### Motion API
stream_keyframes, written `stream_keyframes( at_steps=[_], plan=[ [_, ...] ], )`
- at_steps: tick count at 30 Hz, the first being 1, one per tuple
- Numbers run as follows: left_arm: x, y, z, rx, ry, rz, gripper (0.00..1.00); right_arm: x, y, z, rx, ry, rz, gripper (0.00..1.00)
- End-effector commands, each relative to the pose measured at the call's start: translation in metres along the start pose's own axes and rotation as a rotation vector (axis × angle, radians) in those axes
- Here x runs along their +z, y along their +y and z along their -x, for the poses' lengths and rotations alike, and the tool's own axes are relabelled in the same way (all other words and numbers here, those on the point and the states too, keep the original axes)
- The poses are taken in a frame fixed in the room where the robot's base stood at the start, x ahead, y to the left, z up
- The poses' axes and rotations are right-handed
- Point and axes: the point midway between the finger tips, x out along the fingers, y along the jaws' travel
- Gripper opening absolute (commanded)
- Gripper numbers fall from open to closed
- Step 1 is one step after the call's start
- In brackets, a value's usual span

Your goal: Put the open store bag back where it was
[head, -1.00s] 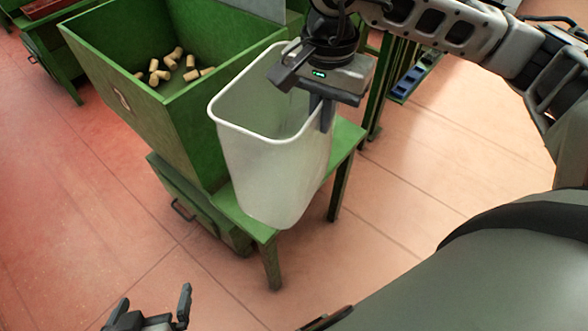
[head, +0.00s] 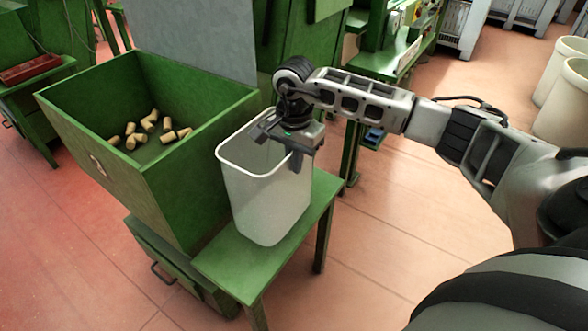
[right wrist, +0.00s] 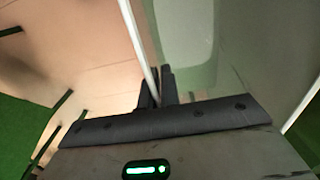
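No bag shows; a white, open-topped bin (head: 262,200) is upright at the green stand (head: 225,262) beside a green hopper. Its base appears to rest on the stand top, though a small gap cannot be ruled out. My right gripper (head: 296,160) reaches down at the bin's right rim, and its fingers are closed over the wall there. In the right wrist view the two fingers (right wrist: 160,90) pinch the thin rim between them, with the bin wall (right wrist: 195,50) to the right. The bin looks empty as far as its inside shows. My left gripper is out of view.
The green hopper (head: 160,187) with several corks (head: 150,122) stands directly left of the bin. A green machine (head: 395,45) is behind my right arm. Large cream bins (head: 562,95) stand at the far right. The floor right of the stand is clear.

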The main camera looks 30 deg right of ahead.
Motion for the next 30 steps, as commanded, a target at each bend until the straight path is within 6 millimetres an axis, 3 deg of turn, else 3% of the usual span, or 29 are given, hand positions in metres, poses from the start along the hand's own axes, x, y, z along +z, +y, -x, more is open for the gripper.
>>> stream_keyframes(
  at_steps=[9, 20, 23, 30],
  plan=[
    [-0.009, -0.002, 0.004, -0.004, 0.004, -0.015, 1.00, -0.003, -0.003, -0.034, 0.003, -0.001, 0.000, 0.00],
    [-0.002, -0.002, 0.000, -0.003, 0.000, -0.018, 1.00, -0.004, -0.003, -0.041, 0.000, 0.001, 0.000, 0.00],
    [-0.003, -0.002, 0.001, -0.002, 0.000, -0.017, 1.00, -0.004, -0.003, -0.040, 0.000, 0.000, 0.000, 0.26],
    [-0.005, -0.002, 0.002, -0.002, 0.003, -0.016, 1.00, -0.004, -0.003, -0.039, 0.001, 0.000, 0.000, 0.26]
  ],
)
